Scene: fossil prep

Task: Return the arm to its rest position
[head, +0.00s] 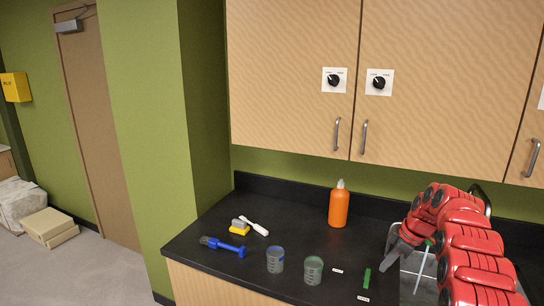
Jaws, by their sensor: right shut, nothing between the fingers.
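My right arm, red, comes in from the lower right and bends over the right end of the black counter (310,288). Its grey right gripper (388,266) points down and to the left, above the edge of the metal basin. It is shut with nothing in it. My left gripper is not in view.
An orange bottle (339,207) stands upright left of my right gripper. Two cups, bluish (275,260) and greenish (313,270), stand near the front, with a green strip (367,278) to their right. A blue brush (222,246), a yellow-and-grey block (240,227) and a white brush (255,227) lie farther left. Cabinets (290,80) hang above.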

